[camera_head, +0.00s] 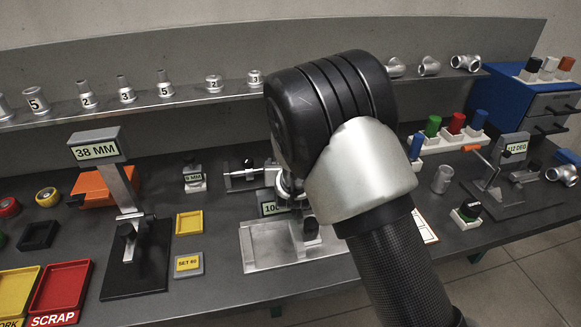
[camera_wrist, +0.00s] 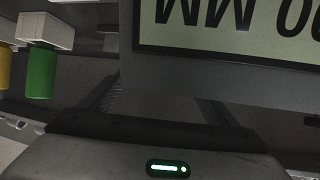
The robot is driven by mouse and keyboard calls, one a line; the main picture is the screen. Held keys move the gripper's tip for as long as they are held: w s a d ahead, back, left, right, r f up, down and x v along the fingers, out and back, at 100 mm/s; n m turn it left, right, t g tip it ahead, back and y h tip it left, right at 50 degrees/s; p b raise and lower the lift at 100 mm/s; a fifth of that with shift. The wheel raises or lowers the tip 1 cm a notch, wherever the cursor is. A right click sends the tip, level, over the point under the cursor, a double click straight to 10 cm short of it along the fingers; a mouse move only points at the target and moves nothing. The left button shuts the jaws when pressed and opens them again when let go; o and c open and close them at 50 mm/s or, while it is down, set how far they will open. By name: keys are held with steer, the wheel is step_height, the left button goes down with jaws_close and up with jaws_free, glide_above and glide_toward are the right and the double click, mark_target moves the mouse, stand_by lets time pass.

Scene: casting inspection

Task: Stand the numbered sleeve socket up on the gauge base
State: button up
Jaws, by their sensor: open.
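Several silver fittings with number labels stand on the back shelf, among them short ones marked 2 (camera_head: 213,84) and 3 (camera_head: 255,79); I cannot tell which is the sleeve socket. A plain silver cylinder (camera_head: 442,179) stands on the bench at right, no number visible. The gauge with the 100 label has a bare metal base plate (camera_head: 262,252) in the middle of the bench, partly hidden by my arm. Its label plate (camera_wrist: 240,35) fills the top of the wrist view, upside down and very close. My gripper (camera_wrist: 160,105) is open, with nothing visible between its fingers; my arm hides it in the head view.
At right are a rack of coloured plugs (camera_head: 450,142), a 112 DEG gauge (camera_head: 513,148) and a blue drawer cabinet (camera_head: 505,100).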

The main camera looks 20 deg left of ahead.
steer(key=shift+w+a+f, duration=0.25)
steer(key=shift+w+f, duration=0.05)
steer(key=shift+w, duration=0.25)
steer(key=shift+r, duration=0.1)
steer(key=c, duration=1.5)
step_height(320, 180, up, 10)
steer(key=shift+p, duration=0.8)
